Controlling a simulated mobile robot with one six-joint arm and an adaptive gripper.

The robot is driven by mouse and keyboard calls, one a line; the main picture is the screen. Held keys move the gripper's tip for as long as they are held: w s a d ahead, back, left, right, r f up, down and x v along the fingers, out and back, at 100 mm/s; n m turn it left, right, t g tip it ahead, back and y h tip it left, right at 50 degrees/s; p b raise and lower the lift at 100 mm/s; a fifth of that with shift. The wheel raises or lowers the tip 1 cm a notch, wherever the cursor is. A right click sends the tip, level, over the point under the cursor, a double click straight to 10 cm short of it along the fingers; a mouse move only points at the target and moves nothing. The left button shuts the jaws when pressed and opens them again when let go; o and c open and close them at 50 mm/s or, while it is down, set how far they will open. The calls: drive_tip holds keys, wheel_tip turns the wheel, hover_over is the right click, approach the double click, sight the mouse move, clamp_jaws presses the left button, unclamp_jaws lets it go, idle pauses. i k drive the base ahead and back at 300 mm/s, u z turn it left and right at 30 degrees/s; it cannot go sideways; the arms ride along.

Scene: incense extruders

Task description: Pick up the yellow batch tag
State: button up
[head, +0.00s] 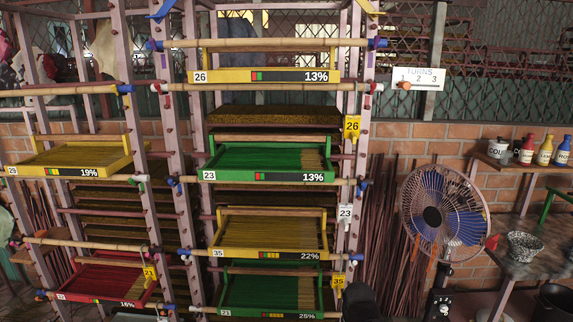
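Several yellow tags hang on the rack. One marked 26 (352,128) hangs from the right post beside the upper shelves. Another, marked 35 (338,286), hangs lower on the same side, beside the bottom green tray. A third yellow tag (149,274) hangs at the lower left by the red tray; its number is small and looks like 21. I cannot tell from the view which one the task means. My gripper is not recognisable in the head view. A dark rounded shape at the bottom edge, right of the tag marked 35, may be part of my arm.
A white tag marked 23 (345,213) hangs between the two right-hand yellow tags. Bamboo poles (265,44) with blue ends stick out from the rack. A fan (443,215) stands to the right, before a side table (545,266) holding a speckled bowl (524,246).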

sight(149, 271)
drive_tip(key=u, duration=1.2)
drive_tip(key=k, duration=1.35)
drive_tip(key=z, duration=0.25)
drive_tip(key=i, duration=1.05)
drive_tip(key=z, duration=0.25)
